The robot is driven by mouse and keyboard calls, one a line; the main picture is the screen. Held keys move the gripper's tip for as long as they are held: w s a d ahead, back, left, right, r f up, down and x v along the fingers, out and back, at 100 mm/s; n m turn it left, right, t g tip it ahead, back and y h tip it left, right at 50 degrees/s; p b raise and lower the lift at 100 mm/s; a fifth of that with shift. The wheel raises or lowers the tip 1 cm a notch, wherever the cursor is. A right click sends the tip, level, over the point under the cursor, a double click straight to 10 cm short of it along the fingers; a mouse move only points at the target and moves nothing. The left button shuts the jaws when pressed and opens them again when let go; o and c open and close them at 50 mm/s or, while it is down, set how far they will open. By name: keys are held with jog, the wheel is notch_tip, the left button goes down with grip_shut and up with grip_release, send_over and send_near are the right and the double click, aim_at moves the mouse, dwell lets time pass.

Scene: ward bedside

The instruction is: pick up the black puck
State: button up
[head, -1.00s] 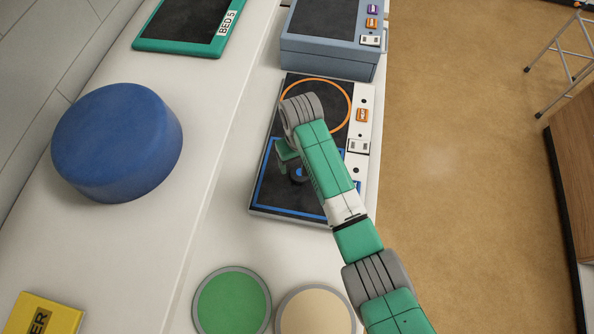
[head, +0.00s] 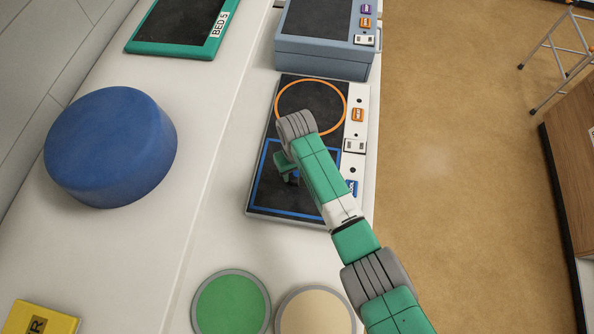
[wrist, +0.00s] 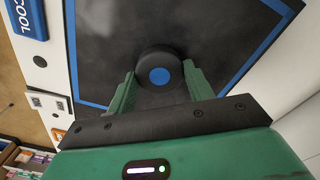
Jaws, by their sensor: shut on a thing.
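The black puck (wrist: 152,60) with a blue dot on top sits between the two green fingers of my gripper (wrist: 160,78) in the wrist view. The fingers are shut on its sides. It is over the dark panel inside the blue square outline (head: 265,185); I cannot tell whether it touches the panel. In the head view my gripper (head: 289,168) is at the upper part of the blue square, and my wrist and fingers hide most of the puck.
An orange ring (head: 345,104) marks the panel's far half. Switches and a blue label (head: 351,187) line its right side. A blue-grey box (head: 322,58) stands behind. A blue drum (head: 110,148) is at left; green (head: 231,303) and cream (head: 315,312) discs lie in front.

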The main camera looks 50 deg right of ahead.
aim_at(297, 172)
jog(key=shift+r, duration=0.55)
notch_tip(297, 172, up, 3)
jog(key=shift+f, duration=0.2)
jog(key=s+a+p, duration=0.1)
jog(key=s+a, duration=0.3)
jog(key=s, duration=0.3)
jog(key=s+a+r, duration=0.1)
jog(key=s+a, duration=0.2)
jog(key=s, duration=0.4)
jog(key=shift+a+r+p, duration=0.2)
jog(key=shift+a+p, duration=0.15)
jog(key=shift+a, duration=0.05)
